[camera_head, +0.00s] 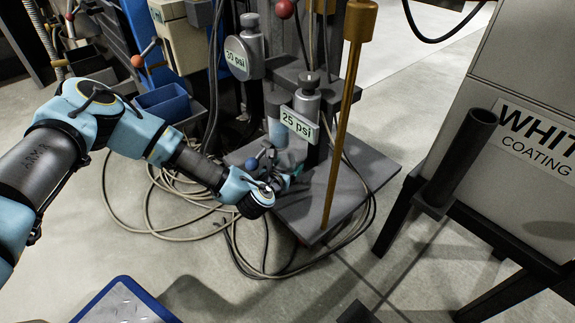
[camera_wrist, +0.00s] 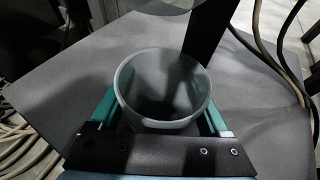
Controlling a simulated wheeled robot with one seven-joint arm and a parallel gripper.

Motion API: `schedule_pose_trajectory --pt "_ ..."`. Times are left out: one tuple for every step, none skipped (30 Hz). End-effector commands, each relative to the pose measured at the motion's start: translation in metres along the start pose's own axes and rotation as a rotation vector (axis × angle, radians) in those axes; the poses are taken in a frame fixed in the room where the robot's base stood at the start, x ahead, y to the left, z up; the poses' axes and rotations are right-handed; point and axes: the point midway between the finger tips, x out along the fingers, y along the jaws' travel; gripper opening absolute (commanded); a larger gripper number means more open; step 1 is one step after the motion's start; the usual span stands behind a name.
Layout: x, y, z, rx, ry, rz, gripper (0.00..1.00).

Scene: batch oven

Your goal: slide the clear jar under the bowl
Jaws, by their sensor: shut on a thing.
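The clear jar (camera_wrist: 163,122) is an open-topped, see-through cup between the two teal fingers of my gripper (camera_wrist: 160,112). My gripper is shut on its sides, and the jar looks upright over the grey base plate. I cannot tell whether it touches the plate. In the head view my gripper (camera_head: 288,178) is low over the plate, and the jar shows only faintly beyond it. The bowl (camera_head: 277,131) looks like the bluish see-through cylinder left of the 25 psi tag, above the gripper. A pale rounded edge, likely the bowl, shows at the wrist view's top (camera_wrist: 176,4), beyond the jar.
The grey base plate (camera_head: 365,178) carries a brass-coloured post (camera_head: 341,130) right of my gripper. A 25 psi regulator (camera_head: 307,100) and a 30 psi one (camera_head: 250,45) stand above. Loose hoses (camera_head: 160,215) lie around the plate. A dark-legged coating cabinet (camera_head: 520,120) stands at right.

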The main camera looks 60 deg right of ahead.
Motion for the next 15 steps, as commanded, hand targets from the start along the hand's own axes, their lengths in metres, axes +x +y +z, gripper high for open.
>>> schedule_pose_trajectory --pt "-0.0001 0.0000 -0.0002 0.000 0.000 0.000 0.43" --pt "-0.0001 0.0000 -0.0002 0.000 0.000 0.000 0.39" --pt "-0.0001 0.0000 -0.0002 0.000 0.000 0.000 0.35" --pt "-0.0001 -0.0001 -0.0002 0.000 0.000 0.000 0.31" --pt "-0.0001 -0.0001 -0.0002 0.000 0.000 0.000 0.28" --pt "-0.0001 -0.0001 -0.0002 0.000 0.000 0.000 0.23" --pt "-0.0001 -0.0001 -0.0002 0.000 0.000 0.000 0.21" --pt "-0.0001 -0.0001 -0.0002 0.000 0.000 0.000 0.83" --pt "-0.0001 -0.0001 -0.0002 0.000 0.000 0.000 0.87" --pt "-0.0001 -0.0001 -0.0002 0.000 0.000 0.000 0.90" --pt "-0.0001 -0.0001 -0.0002 0.000 0.000 0.000 0.94" --pt "-0.0001 -0.0001 -0.0002 0.000 0.000 0.000 0.98" --pt "-0.0001 -0.0001 -0.0002 0.000 0.000 0.000 1.00" --pt "-0.0001 -0.0001 -0.0002 0.000 0.000 0.000 1.00" --pt "-0.0001 -0.0001 -0.0002 0.000 0.000 0.000 1.00"
